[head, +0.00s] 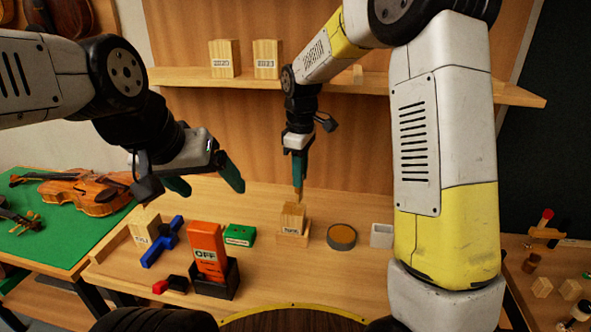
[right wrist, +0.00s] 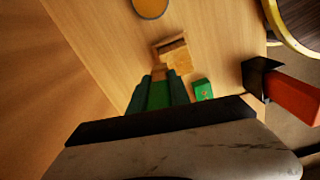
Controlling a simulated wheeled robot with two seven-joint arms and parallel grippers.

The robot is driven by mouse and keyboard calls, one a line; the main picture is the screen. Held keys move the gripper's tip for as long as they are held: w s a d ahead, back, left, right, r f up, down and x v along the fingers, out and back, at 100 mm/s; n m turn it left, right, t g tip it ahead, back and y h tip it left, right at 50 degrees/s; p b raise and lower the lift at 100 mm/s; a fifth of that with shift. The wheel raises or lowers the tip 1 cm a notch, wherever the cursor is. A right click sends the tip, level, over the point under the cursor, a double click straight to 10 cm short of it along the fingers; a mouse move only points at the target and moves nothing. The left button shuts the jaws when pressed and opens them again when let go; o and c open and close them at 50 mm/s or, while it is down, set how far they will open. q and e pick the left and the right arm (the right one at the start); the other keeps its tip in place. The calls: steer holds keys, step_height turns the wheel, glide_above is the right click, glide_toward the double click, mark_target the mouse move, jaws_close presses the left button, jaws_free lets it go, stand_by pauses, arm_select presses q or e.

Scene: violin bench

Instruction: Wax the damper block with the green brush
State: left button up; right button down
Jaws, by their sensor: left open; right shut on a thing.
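A pale wooden block (head: 292,217) with a small label, which I take to be the damper block, sits in a low wooden holder at the bench middle. It also shows in the right wrist view (right wrist: 177,60). My right gripper (head: 299,168) points down just above this block, shut on the green brush (right wrist: 158,94). The brush is mostly hidden between the fingers; its tan tip (head: 299,193) is close to the block's top, and contact cannot be told. My left gripper (head: 207,181) is open and empty, above the bench to the left.
A shelf (head: 370,80) runs behind.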

steer(key=shift+s+a, duration=0.2)
steer(key=shift+s, duration=0.8)
steer(key=shift+s+a, duration=0.2)
steer(key=shift+s, duration=0.8)
steer(key=shift+r, duration=3)
step_height(320, 180, up, 3)
